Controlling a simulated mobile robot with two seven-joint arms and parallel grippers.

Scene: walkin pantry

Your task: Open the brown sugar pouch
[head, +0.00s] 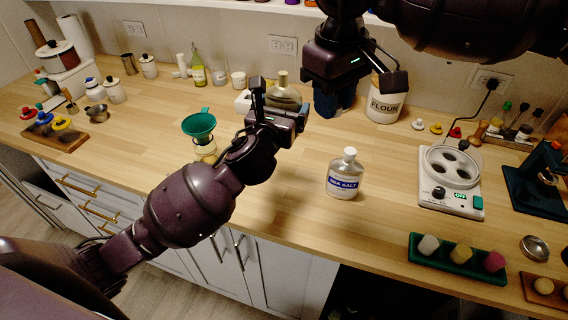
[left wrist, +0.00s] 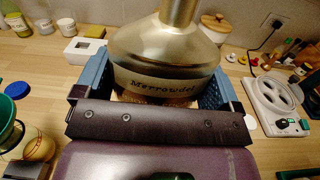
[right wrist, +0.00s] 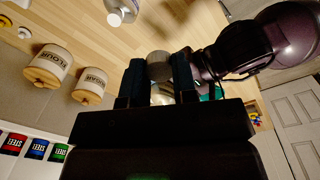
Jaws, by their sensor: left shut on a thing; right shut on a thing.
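In the left wrist view the bottle (left wrist: 165,60) reads "Merrowdel" and sits between blue finger pads. Its neck runs out of the top of that view. My right gripper (head: 334,103) is to the right of the bottle in the head view. In the right wrist view its blue fingers are shut on a grey round cap-like thing (right wrist: 159,65). I cannot tell whether this touches the bottle.
A sea salt bottle (head: 345,178) stands on the counter, with a flour canister (head: 384,106) behind. A sugar canister (right wrist: 90,86) shows in the right wrist view. The front middle counter is clear.

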